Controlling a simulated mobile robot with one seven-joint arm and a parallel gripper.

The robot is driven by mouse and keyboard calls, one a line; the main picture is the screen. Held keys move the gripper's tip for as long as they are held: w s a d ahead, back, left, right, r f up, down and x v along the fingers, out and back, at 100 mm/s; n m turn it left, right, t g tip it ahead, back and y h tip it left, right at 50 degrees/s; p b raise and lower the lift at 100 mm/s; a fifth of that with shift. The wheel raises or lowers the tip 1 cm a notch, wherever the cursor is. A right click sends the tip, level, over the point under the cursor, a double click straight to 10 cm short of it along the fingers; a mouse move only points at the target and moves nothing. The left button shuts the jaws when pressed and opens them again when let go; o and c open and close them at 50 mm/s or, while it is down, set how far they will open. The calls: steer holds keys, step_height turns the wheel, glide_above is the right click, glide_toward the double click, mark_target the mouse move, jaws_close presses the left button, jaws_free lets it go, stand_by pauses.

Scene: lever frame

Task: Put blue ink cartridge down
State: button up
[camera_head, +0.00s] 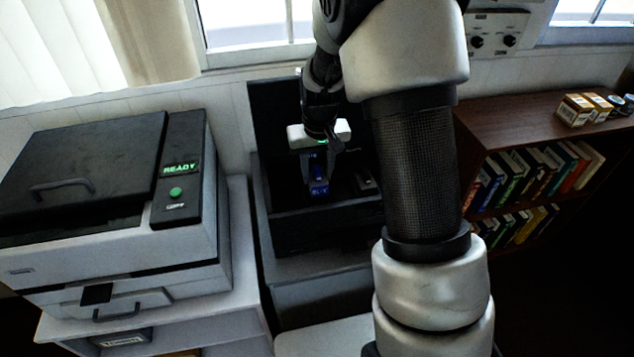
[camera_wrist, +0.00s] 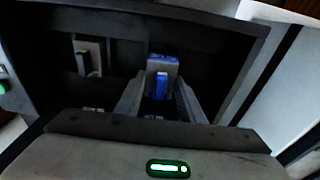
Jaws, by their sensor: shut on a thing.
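The blue ink cartridge (camera_head: 319,187) is between the fingers of my gripper (camera_head: 318,176), inside the open dark machine (camera_head: 290,226). In the wrist view the cartridge (camera_wrist: 163,68) shows its blue labelled top and a raised blue grip, with a grey finger of my gripper (camera_wrist: 161,96) on each side. My gripper is shut on it. The cartridge's lower part is hidden, so I cannot tell whether it touches the machine's floor or a slot.
A grey-and-black cartridge (camera_wrist: 88,58) stands beside the blue one in the machine. A copier (camera_head: 110,215) reading READY stands at left. A bookshelf (camera_head: 540,115) with books and small boxes (camera_head: 574,110) stands at right. The machine's raised dark lid and front wall border the opening.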

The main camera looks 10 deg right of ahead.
mark_target(317, 183)
steer(key=shift+f, duration=2.1)
steer(key=o, duration=1)
steer(key=shift+r, duration=0.1)
steer(key=shift+o, duration=0.2)
steer(key=shift+r, duration=0.1)
